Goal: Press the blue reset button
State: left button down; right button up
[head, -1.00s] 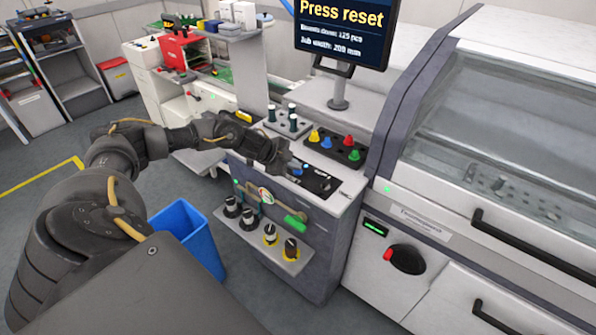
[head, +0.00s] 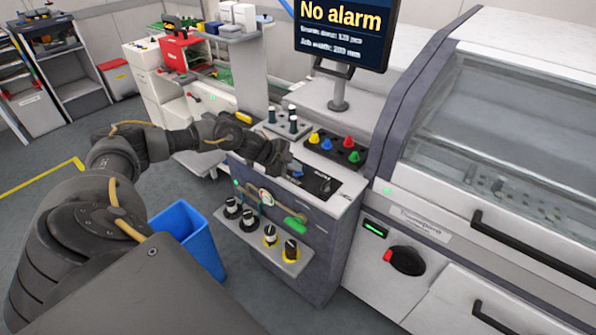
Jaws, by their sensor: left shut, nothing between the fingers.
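The blue reset button (head: 297,174) shows as a small blue spot on the black control panel (head: 322,185) on top of the grey cabinet. My left gripper (head: 290,168) is shut and empty, with its fingertips right at the button. They partly hide it, and I cannot tell whether they touch it. The screen (head: 342,30) above reads "No alarm" in large yellow letters, with smaller white lines below. My right gripper is not in view.
A black tray of coloured knobs (head: 334,148) stands behind the panel, beside a grey holder (head: 284,128) with dark pegs. A shelf of black knobs (head: 262,240) juts from the cabinet front. A blue bin (head: 190,238) stands left; a large covered machine (head: 500,130) stands right.

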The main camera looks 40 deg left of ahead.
aim_at(295, 173)
pick_arm(q)
jog(key=shift+r+p, duration=0.35)
jog(key=shift+r, duration=0.2)
jog(key=shift+r, duration=0.1)
notch_tip(295, 173, up, 5)
jog(key=p, duration=0.4)
jog(key=shift+p, duration=0.4)
dwell(0.4)
